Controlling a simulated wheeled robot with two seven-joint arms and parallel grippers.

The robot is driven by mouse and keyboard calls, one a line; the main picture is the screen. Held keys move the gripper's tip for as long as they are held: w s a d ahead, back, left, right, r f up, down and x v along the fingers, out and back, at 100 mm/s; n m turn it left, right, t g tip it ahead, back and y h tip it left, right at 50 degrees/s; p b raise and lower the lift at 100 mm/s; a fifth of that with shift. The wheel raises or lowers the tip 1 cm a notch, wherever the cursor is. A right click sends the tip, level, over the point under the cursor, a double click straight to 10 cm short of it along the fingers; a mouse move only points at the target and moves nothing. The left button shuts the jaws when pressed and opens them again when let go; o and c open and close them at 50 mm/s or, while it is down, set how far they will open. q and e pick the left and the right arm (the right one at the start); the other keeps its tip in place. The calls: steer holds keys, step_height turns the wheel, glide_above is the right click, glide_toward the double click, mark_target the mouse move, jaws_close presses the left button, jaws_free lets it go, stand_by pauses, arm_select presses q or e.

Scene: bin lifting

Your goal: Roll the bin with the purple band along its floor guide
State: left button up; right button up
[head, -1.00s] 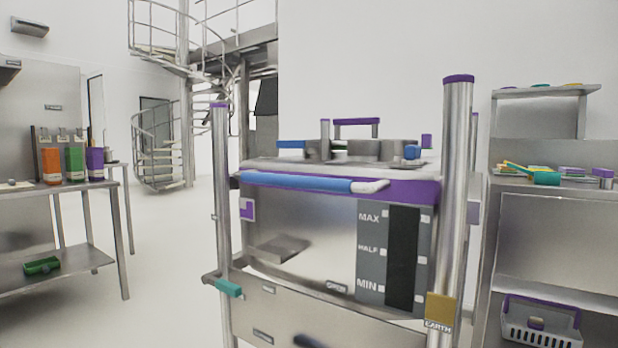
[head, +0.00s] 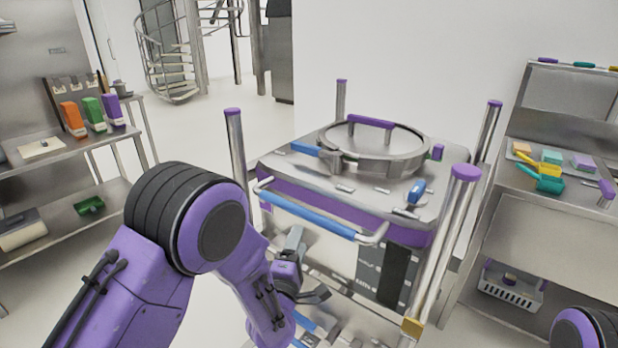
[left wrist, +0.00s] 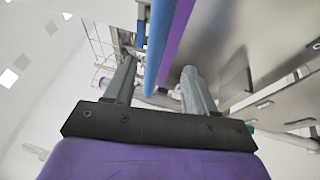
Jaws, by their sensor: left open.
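The bin (head: 270,196) is a metal box with a purple band, a round lid with a purple handle and a blue front bar (head: 310,213). It stands among metal posts with purple caps. My left gripper (head: 305,268) is open and empty, below and in front of the blue bar. In the left wrist view the gripper (left wrist: 158,70) shows its two fingers apart, with the blue bar (left wrist: 160,35) and the purple band (left wrist: 178,40) appearing between them; I cannot tell the depth. My right gripper is out of view. I cannot make out the floor guide clearly.
A bench (head: 50,150) with orange, green and purple containers stands at the left. A shelf unit (head: 530,230) with coloured scoops and a basket (head: 510,287) stands at the right. A purple-capped post (head: 440,255) rises at the bin's front right corner. Free floor lies at the back left.

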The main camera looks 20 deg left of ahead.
arm_select(q)
steer(key=w+r+p, duration=0.2)
steer(key=w, duration=0.8)
steer(key=shift+w+a+r, duration=0.2)
steer(key=shift+w+r, duration=0.05)
steer(key=shift+w, duration=0.15)
jaws_close()
